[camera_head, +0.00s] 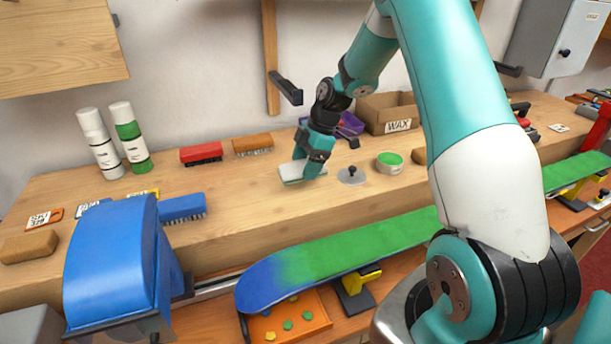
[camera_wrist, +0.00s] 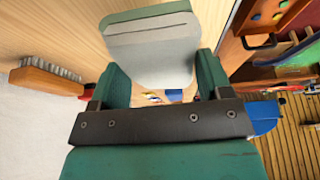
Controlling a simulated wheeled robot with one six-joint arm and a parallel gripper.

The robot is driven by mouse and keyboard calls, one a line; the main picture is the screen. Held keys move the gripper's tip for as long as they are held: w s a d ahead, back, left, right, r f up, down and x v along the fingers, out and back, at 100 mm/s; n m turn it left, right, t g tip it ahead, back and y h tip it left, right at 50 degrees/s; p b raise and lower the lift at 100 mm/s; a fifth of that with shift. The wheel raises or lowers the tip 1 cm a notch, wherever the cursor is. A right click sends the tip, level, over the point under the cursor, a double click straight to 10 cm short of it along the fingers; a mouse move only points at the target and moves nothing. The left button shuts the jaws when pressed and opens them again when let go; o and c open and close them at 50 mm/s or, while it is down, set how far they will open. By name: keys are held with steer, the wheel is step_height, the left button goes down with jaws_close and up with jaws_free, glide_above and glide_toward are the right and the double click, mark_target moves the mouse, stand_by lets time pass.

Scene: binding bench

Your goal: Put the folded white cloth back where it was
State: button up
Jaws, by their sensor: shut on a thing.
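The folded white cloth (camera_head: 291,173) is at the middle of the wooden bench top, low over or on the wood; I cannot tell whether it touches. It has a pale grey-green tint and a visible fold edge. My gripper (camera_head: 312,168) points down and is shut on the cloth's right part. In the wrist view the cloth (camera_wrist: 150,52) sits between the two teal fingers of my gripper (camera_wrist: 160,78) and sticks out beyond them.
A metal disc with a knob (camera_head: 351,176) and a green-topped tin (camera_head: 389,163) stand to the right. Behind are an orange brush (camera_head: 253,145), a red brush (camera_head: 201,153) and a box marked WAX (camera_head: 397,126). A green-blue board (camera_head: 345,248) lies in front.

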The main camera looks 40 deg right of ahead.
mark_target(306, 188)
steer(key=shift+f, duration=2.6)
steer(key=o, duration=1)
steer(key=shift+r, duration=0.1)
steer(key=shift+p, duration=0.35)
